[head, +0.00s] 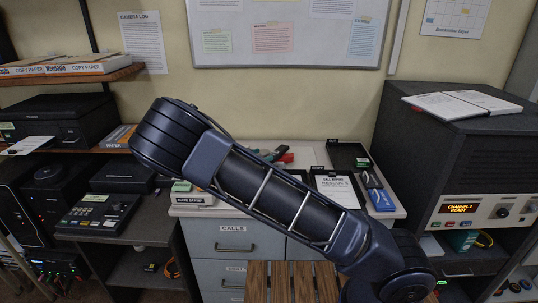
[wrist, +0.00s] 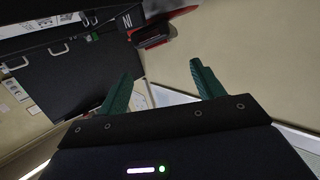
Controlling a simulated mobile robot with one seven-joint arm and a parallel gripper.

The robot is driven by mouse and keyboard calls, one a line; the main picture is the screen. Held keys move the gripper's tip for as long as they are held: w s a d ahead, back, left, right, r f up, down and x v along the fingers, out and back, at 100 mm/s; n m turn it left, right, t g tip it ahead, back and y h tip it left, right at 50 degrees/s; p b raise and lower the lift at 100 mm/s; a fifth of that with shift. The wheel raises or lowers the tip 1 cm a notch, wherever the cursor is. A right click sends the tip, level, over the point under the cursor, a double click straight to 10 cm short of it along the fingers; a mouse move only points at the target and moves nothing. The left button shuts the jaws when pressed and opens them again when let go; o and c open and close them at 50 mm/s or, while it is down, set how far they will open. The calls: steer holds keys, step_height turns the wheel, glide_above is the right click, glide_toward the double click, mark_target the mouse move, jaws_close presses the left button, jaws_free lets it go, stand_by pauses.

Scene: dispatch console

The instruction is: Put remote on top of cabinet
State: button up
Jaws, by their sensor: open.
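My gripper (wrist: 161,68) is open in the wrist view, its two green fingers apart with nothing between them. In the head view my arm crosses the middle and hides much of the counter; I cannot make out the gripper there for sure. No remote can be told for certain in either view. A grey drawer cabinet (head: 233,246) labelled CALLS stands below the counter. A large dark cabinet-like console (head: 453,135) with a lit display stands at the right. I cannot tell which one is the task's cabinet.
An open book (head: 462,104) lies on the dark console. A keypad unit (head: 98,214) is at the left. A wooden slatted surface (head: 285,280) is in front.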

steer(key=shift+v, duration=1.5)
